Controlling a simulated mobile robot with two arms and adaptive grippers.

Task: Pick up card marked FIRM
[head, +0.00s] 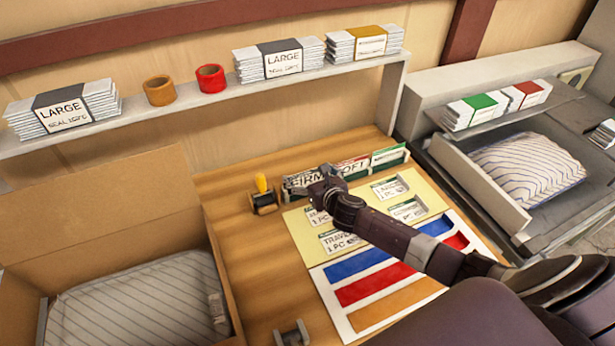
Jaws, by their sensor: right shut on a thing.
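The card marked FIRM (298,181) stands on edge at the left end of a row of cards in a holder, at the back of the wooden table. Its lettering shows partly; my right gripper (322,187) hides its right part. My right gripper comes in from the right and is shut on this card, which still appears to be in or just at the holder. A card marked SOFT (352,166) stands just right of it, and another card (389,155) stands at the row's right end.
A yellow mat with several TRAVEL cards (340,241) and a panel with blue, red and orange strips (375,284) lie in front. A yellow-handled tool (263,197) stands left of the row. An open carton (100,222) holds a striped pillow (140,303). A shelf (215,98) runs above.

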